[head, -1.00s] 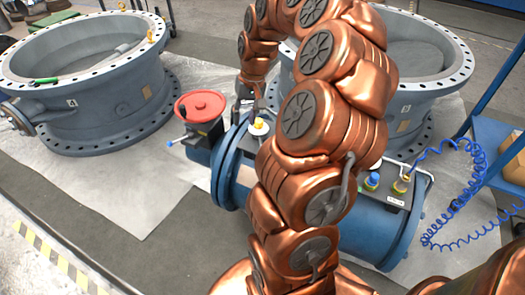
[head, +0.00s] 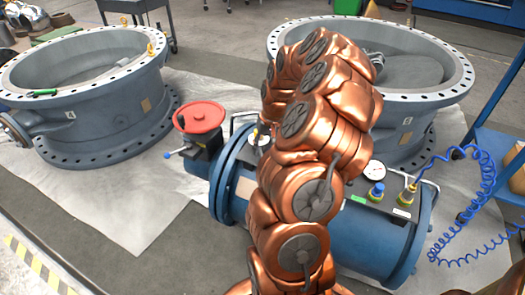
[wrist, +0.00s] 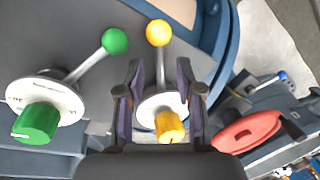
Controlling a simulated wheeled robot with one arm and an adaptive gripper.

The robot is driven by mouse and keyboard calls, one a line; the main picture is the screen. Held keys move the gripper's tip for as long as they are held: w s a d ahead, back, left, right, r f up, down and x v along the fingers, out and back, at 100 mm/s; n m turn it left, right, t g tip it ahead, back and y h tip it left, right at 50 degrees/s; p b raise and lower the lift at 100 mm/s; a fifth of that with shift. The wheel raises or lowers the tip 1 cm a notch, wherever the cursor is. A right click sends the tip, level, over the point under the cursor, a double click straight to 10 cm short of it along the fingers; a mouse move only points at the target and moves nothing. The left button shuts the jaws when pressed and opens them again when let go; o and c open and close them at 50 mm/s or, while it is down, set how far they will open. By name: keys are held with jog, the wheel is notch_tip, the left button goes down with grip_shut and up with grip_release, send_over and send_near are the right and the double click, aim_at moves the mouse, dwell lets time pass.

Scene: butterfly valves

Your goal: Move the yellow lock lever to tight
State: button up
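The yellow lock lever shows in the wrist view as a yellow ball (wrist: 159,33) on a short metal rod. The rod rises from a round white dial (wrist: 158,104) with a yellow knob (wrist: 170,127) in front. My gripper (wrist: 160,76) is open, with one dark finger on each side of the rod and dial. The ball lies beyond the fingertips. I cannot tell whether either finger touches the lever. In the head view my copper arm covers the gripper and most of the lever's area.
A green ball lever (wrist: 115,40) with a green knob (wrist: 36,122) stands left of the yellow one. A red handwheel (head: 199,117) is close by on the blue actuator (head: 375,238). Large grey valve bodies (head: 108,118) stand behind. A coiled blue hose (head: 476,185) hangs at right.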

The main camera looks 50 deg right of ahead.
jog(key=shift+w+f, duration=0.1)
jog(key=shift+f, duration=0.3)
grip_shut()
dwell(0.4)
